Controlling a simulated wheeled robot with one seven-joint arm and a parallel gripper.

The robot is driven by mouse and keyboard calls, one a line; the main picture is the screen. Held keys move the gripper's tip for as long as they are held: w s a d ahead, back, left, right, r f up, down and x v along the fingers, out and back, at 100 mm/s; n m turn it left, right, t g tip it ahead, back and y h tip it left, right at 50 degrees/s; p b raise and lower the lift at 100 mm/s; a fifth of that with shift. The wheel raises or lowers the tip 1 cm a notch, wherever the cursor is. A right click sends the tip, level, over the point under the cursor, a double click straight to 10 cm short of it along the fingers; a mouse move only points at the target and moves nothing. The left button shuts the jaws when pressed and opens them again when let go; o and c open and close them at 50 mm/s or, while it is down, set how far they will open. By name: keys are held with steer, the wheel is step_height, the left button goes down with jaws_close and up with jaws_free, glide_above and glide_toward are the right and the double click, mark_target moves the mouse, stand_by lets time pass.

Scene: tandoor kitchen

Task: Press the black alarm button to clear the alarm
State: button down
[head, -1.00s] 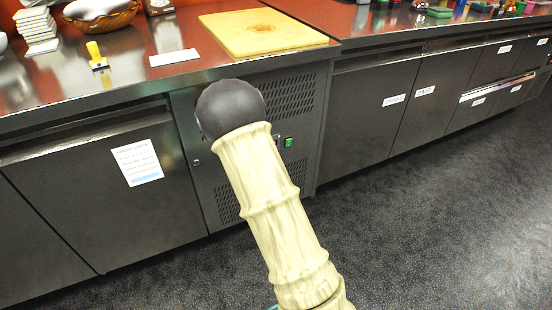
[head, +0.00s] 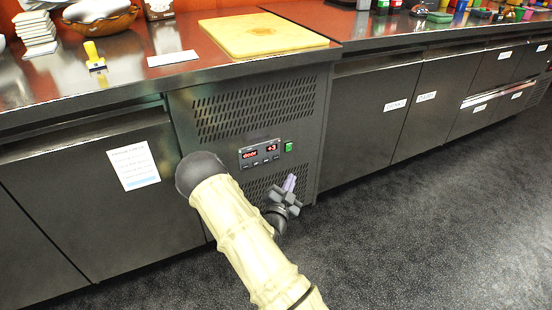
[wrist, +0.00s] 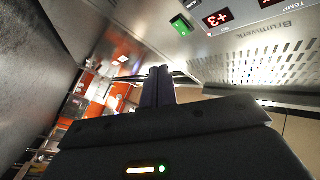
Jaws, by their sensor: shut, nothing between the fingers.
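The control panel (head: 262,153) is on the grey front of the refrigerated counter, with red displays reading "door" and "+3". Small dark buttons run in a row beneath the displays; the black alarm button cannot be told apart from the others in the head view. The panel also shows upside down at the top of the wrist view (wrist: 217,19), partly cut off. The fingers are shut and empty in the wrist view (wrist: 158,84). I see no contact with the panel.
A green switch (head: 289,146) sits right of the panel. Vent slots (head: 254,108) are above and below it. The countertop above holds a yellow cutting board (head: 262,35) and a yellow-handled tool (head: 94,55). The dark floor (head: 400,230) in front is clear.

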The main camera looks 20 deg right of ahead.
steer(key=shift+w+a+b, duration=0.15)
steer(key=shift+w+b, duration=0.45)
steer(key=shift+w, duration=3.65)
steer(key=shift+w, duration=0.1)
steer(key=shift+w, duration=0.3)
steer(key=shift+w+b, duration=0.3)
steer(key=shift+w, duration=0.05)
steer(key=shift+s, duration=0.8)
steer(key=shift+s+p, duration=0.4)
steer(key=shift+s, duration=2.1)
